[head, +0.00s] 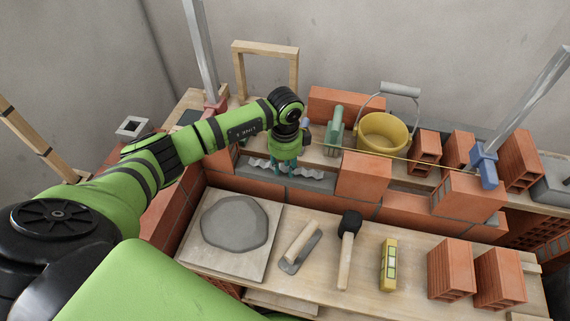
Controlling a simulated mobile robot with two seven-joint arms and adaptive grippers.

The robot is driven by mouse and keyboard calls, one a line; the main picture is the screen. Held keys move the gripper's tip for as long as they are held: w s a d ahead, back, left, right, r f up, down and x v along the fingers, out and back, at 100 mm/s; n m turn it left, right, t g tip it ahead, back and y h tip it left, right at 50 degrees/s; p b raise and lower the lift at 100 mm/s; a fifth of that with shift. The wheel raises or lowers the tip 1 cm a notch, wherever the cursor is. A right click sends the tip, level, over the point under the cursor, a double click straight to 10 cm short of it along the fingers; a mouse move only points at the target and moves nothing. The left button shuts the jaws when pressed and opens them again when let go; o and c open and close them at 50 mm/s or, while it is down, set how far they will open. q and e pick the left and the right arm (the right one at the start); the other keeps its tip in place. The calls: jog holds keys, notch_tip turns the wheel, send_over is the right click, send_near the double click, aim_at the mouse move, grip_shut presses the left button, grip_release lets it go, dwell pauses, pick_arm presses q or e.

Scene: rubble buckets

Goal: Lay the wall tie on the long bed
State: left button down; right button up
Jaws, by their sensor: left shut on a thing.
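The wall tie (258,164) is a thin, wavy grey metal strip. My left gripper (287,168), green, reaches in from the left and is shut on the tie near its middle. The fingers point down and hide part of the strip. The long bed (310,183) is a grey mortar strip on top of the low brick wall, left of a raised brick. The tie lies lengthwise over this bed, at or just above its surface; I cannot tell whether it touches. My right gripper is not in view.
A yellow string (420,163) runs along the wall to a blue line block (484,165). A raised brick (364,175) bounds the bed on the right. A yellow bucket (382,134) stands behind. The front bench holds a mortar board (190,246), trowel (300,245), mallet (347,240), level (388,265) and bricks (451,269).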

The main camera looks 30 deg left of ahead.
aim_at(285, 169)
pick_arm(q)
jog(key=shift+f, duration=0.35)
jog(key=c, duration=0.8)
grip_release()
jog(key=shift+c, duration=0.2)
notch_tip(285, 169, up, 12)
jog(key=shift+s+f, duration=0.1)
